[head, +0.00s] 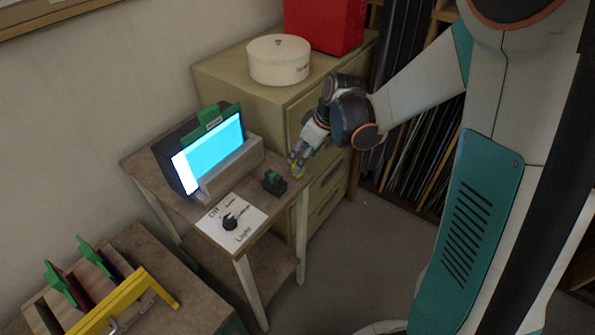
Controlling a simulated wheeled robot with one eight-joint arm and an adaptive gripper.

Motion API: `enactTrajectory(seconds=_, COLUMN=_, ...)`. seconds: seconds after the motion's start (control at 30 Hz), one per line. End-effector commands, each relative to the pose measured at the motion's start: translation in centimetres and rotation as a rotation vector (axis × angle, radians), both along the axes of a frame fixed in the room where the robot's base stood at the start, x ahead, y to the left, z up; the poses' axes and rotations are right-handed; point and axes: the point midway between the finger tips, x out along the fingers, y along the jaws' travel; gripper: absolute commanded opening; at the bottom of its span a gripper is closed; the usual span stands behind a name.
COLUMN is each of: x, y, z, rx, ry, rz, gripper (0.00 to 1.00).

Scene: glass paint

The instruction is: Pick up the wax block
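My gripper (297,168) is at the end of my arm, pointing down beside the right edge of the small wooden table. A small yellow patch shows at its fingertips; I cannot tell whether it is a held piece or part of the fingers. The finger gap is too small to make out. A small dark block with a green top (274,181) sits on the table's right corner, just left of and below the fingertips, apart from them. I cannot tell for sure which thing is the wax block.
A lit cyan light box (215,150) stands on the small table (150,160), behind a labelled panel with a black knob (231,221). A drawer cabinet (225,78) behind carries a round white tin (279,60) and a red box (325,22). Green-handled items and a yellow frame (125,295) lie at lower left.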

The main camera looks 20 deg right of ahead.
Motion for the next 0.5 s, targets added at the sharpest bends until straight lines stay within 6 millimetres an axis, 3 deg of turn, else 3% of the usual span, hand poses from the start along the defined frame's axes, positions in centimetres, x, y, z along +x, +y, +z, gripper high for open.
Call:
enactTrajectory(seconds=0.27, x=0.4, y=0.4, z=-1.6, rx=0.000, ry=0.000, rz=0.000, gripper=0.47)
enactTrajectory(seconds=0.5, x=0.8, y=1.1, z=-4.9, rx=0.000, ry=0.000, rz=0.001, gripper=0.47)
